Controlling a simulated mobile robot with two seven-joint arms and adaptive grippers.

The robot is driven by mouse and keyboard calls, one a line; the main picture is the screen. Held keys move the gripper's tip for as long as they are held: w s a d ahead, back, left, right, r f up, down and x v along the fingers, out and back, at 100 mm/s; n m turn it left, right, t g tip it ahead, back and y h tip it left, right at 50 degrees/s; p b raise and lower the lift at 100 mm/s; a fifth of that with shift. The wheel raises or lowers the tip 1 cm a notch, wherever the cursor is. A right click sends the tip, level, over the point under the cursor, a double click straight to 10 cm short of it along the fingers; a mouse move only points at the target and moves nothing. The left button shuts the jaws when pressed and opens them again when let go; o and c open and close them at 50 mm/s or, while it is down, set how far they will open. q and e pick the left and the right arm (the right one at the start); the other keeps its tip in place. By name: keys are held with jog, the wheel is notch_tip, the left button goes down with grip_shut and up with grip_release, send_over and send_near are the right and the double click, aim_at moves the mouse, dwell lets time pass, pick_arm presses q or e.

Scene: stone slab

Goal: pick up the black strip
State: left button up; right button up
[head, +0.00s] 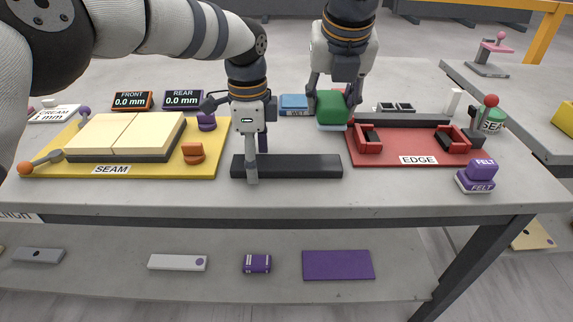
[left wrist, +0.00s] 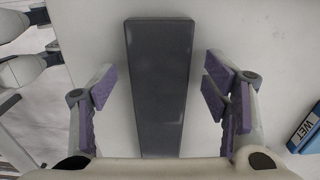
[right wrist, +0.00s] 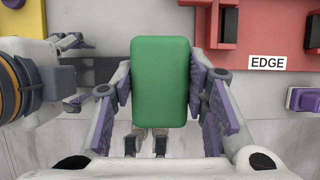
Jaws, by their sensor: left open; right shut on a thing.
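The black strip (head: 305,167) lies flat on the slab's front middle, between the yellow and red boards. My left gripper (head: 256,160) is over the strip's left part, pointing down. In the left wrist view the strip (left wrist: 160,85) runs between the two open fingers (left wrist: 160,90), with a gap on both sides. My right gripper (head: 335,92) is behind the strip, shut on a green block (head: 333,108) with a pale underside. The green block (right wrist: 160,80) also shows between the fingers in the right wrist view.
The yellow SEAM board (head: 60,171) with cream slabs stands at left. The red EDGE board (head: 385,157) is just right of the strip, with a dark bar along its back. Purple FELT blocks (head: 478,175) sit at right. A blue WET pad (head: 293,102) lies behind.

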pick_arm(q)
jog(key=shift+r, duration=0.1)
jog(key=c, duration=1.6)
jog(key=shift+c, duration=0.2)
jog(key=shift+r, duration=0.1)
jog(key=r, duration=0.3)
jog(key=shift+s+r, duration=0.2)
jog(key=shift+r, duration=0.1)
jog(key=s, duration=1.7)
jog(key=shift+w+f, duration=0.5)
jog(key=shift+w, duration=2.2)
jog(key=shift+w+f, duration=0.5)
jog(key=shift+w, duration=2.2)
jog(key=shift+w+f, duration=0.5)
jog(key=shift+w, duration=2.2)
jog(key=shift+f, duration=0.4)
jog(key=o, duration=2.3)
jog(key=shift+c, duration=0.2)
